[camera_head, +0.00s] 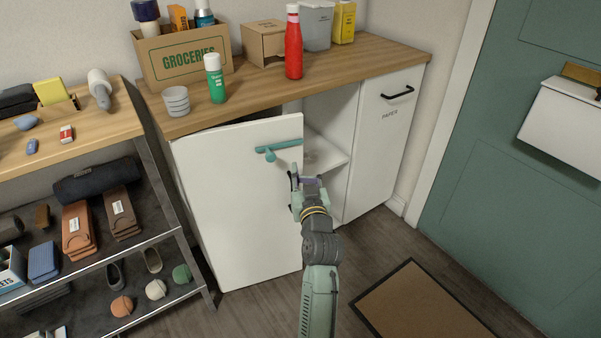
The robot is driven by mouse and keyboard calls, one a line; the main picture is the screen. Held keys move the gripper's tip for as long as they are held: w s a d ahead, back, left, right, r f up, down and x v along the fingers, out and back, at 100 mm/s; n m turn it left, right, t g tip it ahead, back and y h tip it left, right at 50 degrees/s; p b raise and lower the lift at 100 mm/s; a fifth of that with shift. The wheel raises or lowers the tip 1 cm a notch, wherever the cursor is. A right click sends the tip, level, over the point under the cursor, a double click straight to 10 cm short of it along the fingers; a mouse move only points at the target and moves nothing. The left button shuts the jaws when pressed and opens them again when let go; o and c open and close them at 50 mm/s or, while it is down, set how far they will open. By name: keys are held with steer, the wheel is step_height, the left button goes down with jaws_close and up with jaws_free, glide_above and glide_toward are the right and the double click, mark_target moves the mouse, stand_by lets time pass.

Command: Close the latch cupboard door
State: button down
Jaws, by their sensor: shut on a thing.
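The white cupboard door (235,205) stands ajar, its free right edge swung out from the cabinet (385,150). A teal latch handle (280,148) is on the upper right of its face. The open bay with a white shelf (322,152) shows to the right of the door; the door hides the rest. My gripper (305,181) is at the door's free edge, below the latch handle, and appears shut on that edge. The exact finger contact is small and partly hidden.
A wooden countertop (345,68) above holds a groceries box (187,57), a red bottle (293,45) and other items. A shoe rack (195,250) stands close left. The paper drawer front (388,130) is shut. A doormat (420,305) lies on open floor at right.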

mark_target(297, 157)
steer(key=shift+w, duration=0.1)
stand_by(0.3)
steer(key=w+n+y+b, duration=0.1)
steer(key=w+b, duration=0.1)
steer(key=b, duration=0.1)
steer(key=w+a+n+g+y+b, duration=0.1)
steer(key=w+b, duration=0.2)
steer(key=w+y+b, duration=0.2)
steer(key=w+b, duration=0.1)
steer(key=shift+a+f+n, duration=0.3)
steer(key=shift+n, duration=0.1)
steer(key=shift+n+g+y, duration=0.5)
steer(key=shift+g+y, duration=0.1)
steer(key=shift+y, duration=0.1)
steer(key=w+b, duration=0.1)
steer(key=w+a+r+b, duration=0.1)
steer(key=w, duration=0.1)
steer(key=w+a, duration=0.1)
steer(key=w, duration=0.1)
steer(key=shift+a+r+b, duration=0.15)
steer(key=shift+a+b, duration=0.05)
steer(key=shift+b, duration=0.2)
